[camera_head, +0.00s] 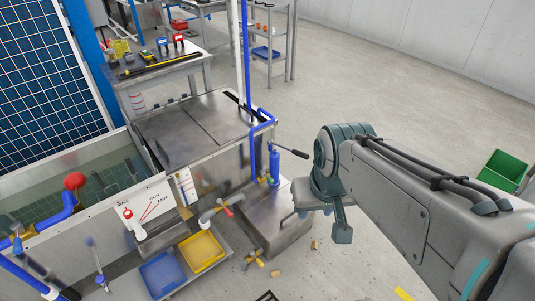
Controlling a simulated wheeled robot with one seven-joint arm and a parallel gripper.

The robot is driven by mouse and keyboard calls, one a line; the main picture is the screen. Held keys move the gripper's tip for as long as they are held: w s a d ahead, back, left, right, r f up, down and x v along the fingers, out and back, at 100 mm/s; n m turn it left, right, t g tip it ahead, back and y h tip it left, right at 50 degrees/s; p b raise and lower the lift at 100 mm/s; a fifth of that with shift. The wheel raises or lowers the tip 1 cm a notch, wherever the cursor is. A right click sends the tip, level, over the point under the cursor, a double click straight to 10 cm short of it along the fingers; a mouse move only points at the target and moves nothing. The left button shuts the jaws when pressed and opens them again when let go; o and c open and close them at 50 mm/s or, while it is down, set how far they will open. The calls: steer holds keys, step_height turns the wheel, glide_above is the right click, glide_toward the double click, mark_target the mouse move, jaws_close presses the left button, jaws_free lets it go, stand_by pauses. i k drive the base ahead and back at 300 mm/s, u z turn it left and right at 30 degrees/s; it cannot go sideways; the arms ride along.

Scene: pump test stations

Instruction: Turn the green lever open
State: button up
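I cannot make out a green lever in this view. A long lever with a black grip (290,150) sticks out to the right from the blue pipework beside the steel bench. A small red lever (227,207) sits on a grey pipe fitting at the bench's front. My arm reaches in from the right edge, and its end, with my gripper (312,198), is over the low steel block, right of the blue cylinder (274,167). The fingers are not clearly visible, so I cannot tell whether they are open or shut. I see nothing held.
A steel bench (190,125) and a water tank (60,165) with a red knob (75,181) are at left. Yellow (201,251) and blue (162,274) bins stand low in front. A green crate (503,170) is far right. The floor behind my arm is clear.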

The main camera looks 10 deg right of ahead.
mark_target(262, 172)
steer(key=u, duration=0.2)
steer(key=k, duration=0.35)
steer(key=z, duration=0.6)
steer(key=i, duration=1.45)
steer(key=u, duration=0.65)
